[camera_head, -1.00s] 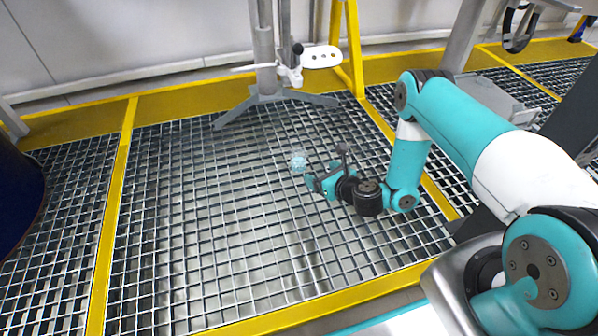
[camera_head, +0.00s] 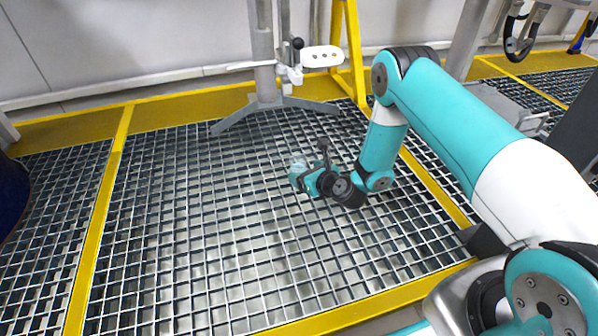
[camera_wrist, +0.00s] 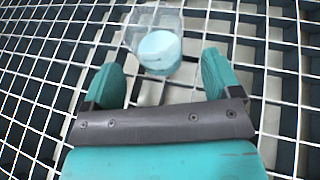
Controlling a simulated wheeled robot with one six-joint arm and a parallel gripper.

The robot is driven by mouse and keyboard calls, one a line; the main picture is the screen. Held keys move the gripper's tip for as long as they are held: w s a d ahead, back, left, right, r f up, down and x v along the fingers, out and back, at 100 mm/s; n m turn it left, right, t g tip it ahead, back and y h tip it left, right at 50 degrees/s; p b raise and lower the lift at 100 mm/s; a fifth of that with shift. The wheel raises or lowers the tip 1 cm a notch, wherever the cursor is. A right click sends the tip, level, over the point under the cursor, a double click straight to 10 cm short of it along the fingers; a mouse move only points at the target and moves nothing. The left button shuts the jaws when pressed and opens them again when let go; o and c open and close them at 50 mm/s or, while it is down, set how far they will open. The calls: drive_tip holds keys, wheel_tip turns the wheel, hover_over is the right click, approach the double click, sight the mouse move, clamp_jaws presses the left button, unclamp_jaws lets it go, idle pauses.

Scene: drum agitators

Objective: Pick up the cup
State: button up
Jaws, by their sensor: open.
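The cup (camera_wrist: 158,42) is clear with a pale blue-white inside or bottom. In the wrist view it sits at the top middle, just ahead of the gap between my fingers. In the head view the cup (camera_head: 297,165) is a small pale shape on the grating, partly hidden by my gripper. My gripper (camera_head: 294,180) is low over the grating beside the cup. In the wrist view my gripper (camera_wrist: 158,78) has its two teal fingers apart, with nothing clearly held between them.
A grey stand (camera_head: 268,98) with splayed feet stands behind the cup. A yellow frame (camera_head: 352,50) rises to its right. Yellow strips (camera_head: 100,215) border the metal grating (camera_head: 200,220). The grating left of and in front of the gripper is clear. A dark drum (camera_head: 12,190) is at the far left.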

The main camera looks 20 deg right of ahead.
sight(301, 171)
drive_tip(key=shift+b+x, duration=0.55)
drive_tip(key=shift+x, duration=0.95)
drive_tip(key=c, duration=1)
drive_tip(key=shift+r, duration=0.1)
